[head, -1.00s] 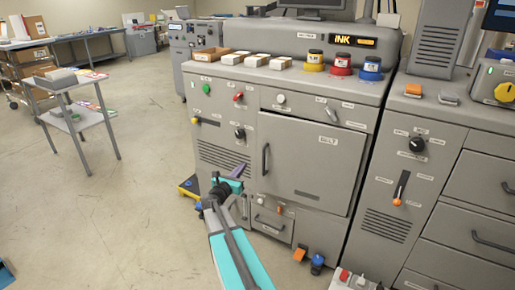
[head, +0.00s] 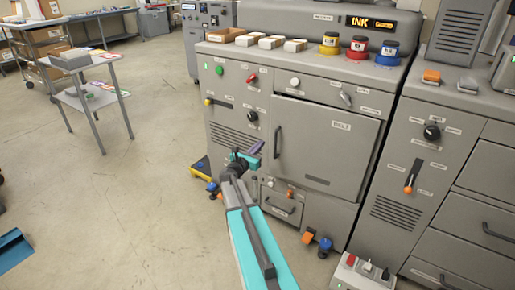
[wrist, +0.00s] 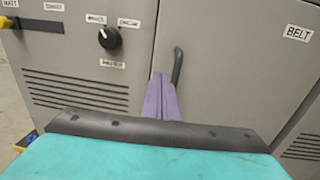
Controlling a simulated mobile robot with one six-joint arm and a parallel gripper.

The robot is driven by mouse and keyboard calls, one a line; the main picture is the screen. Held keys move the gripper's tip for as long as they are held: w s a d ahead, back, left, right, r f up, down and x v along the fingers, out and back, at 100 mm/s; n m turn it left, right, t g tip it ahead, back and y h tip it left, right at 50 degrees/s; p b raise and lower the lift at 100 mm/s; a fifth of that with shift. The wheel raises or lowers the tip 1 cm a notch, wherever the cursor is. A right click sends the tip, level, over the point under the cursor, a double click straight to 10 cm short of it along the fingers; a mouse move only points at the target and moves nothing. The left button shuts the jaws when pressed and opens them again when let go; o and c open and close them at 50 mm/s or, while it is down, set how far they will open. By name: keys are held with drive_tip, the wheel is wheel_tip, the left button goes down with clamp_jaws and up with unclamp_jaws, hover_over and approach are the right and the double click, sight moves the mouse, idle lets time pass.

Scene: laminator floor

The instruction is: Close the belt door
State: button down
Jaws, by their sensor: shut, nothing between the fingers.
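The belt door (head: 325,150) is a grey panel labelled BELT on the front of the grey machine, with a dark vertical handle (head: 277,142) near its left edge. A dark line shows along its top edge; I cannot tell surely whether it is slightly ajar. My gripper (head: 256,147) has purple fingers and is just left of the handle in the head view. In the wrist view, my gripper (wrist: 162,80) is shut and empty, its tips just left of the handle (wrist: 178,66) and overlapping the door (wrist: 235,70). I cannot tell whether they touch.
A black knob (head: 252,116) sits left of the door, also seen in the wrist view (wrist: 109,38). A small drawer (head: 281,205) is below. Orange and blue pedals (head: 317,243) and a switch box (head: 360,274) stand at the base.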

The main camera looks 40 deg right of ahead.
sight(272, 131)
drive_tip(key=shift+p+x, duration=0.55)
drive_tip(key=shift+x, duration=4.7)
